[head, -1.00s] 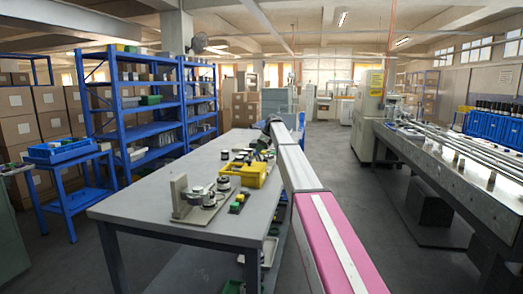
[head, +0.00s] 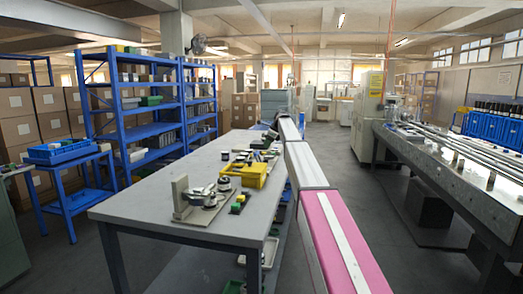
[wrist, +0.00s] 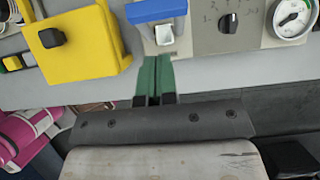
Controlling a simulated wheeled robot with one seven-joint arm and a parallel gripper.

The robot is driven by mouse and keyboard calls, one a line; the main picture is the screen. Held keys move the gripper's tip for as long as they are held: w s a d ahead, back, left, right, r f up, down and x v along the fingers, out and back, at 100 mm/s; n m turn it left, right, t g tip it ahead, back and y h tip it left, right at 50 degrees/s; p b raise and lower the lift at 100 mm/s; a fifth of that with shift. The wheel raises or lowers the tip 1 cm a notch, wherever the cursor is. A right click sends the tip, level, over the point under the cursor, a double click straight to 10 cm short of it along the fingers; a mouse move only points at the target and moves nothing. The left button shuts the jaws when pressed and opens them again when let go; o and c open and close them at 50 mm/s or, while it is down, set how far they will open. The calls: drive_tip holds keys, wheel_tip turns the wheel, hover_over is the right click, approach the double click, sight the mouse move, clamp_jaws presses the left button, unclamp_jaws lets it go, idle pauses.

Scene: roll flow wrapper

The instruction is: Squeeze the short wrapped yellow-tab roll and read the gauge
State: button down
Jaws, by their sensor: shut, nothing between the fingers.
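My gripper (wrist: 154,82) shows in the wrist view with its green fingers pressed together and nothing between them. Its tips are just below a white block (wrist: 164,35) under a blue part (wrist: 156,11) on a light panel. A round white gauge (wrist: 292,18) is at the upper right; its reading is too small to tell. A numbered black knob (wrist: 229,22) sits between them. In the head view, small pieces with yellow and green tabs (head: 239,202) lie on the grey table; I cannot tell which is the short wrapped roll. My gripper is hidden there.
A yellow box with a black knob (wrist: 75,50) is left of the fingers. A long machine bench (head: 470,180) is at right, with floor between.

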drive_tip(key=w+v, duration=0.1)
drive_tip(key=v, duration=0.7)
drive_tip(key=shift+s+a+r, duration=0.2)
drive_tip(key=shift+s+r, duration=0.15)
